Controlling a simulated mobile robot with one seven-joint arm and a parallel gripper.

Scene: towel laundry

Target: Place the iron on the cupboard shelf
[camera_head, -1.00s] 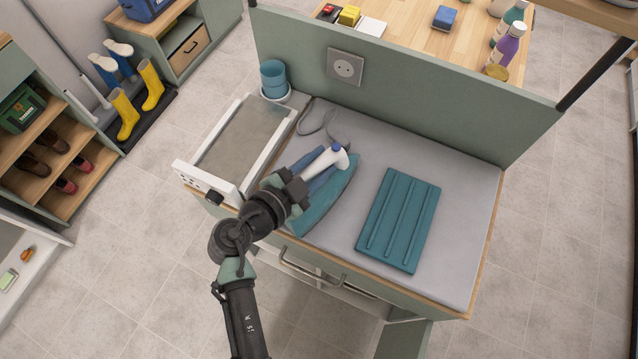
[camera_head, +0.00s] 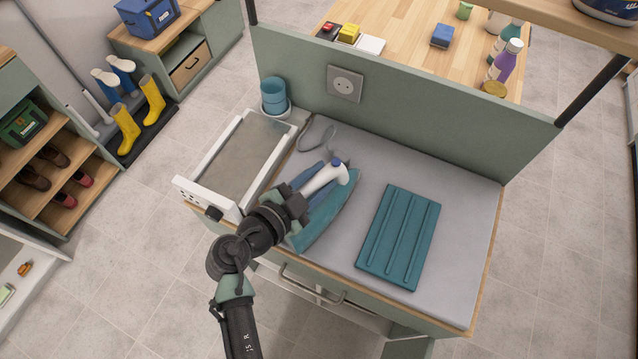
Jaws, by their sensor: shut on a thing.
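The iron (camera_head: 326,179) has a white and blue body with a blue cap. It is over a teal, iron-shaped piece (camera_head: 322,228) on the grey counter top (camera_head: 380,160). My gripper (camera_head: 312,188) is shut on the iron from the front left, and its jaws partly hide the iron. I cannot tell whether the iron touches the piece under it. A grey cord (camera_head: 318,130) lies behind the iron. Below the counter, a cupboard front with a handle (camera_head: 312,288) shows, and a green door (camera_head: 408,346) stands at the bottom edge. The shelf inside is mostly hidden.
A ribbed teal mat (camera_head: 398,237) lies on the counter's right. A green panel (camera_head: 410,105) with a socket (camera_head: 344,84) bounds the back. Open floor lies left and right.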

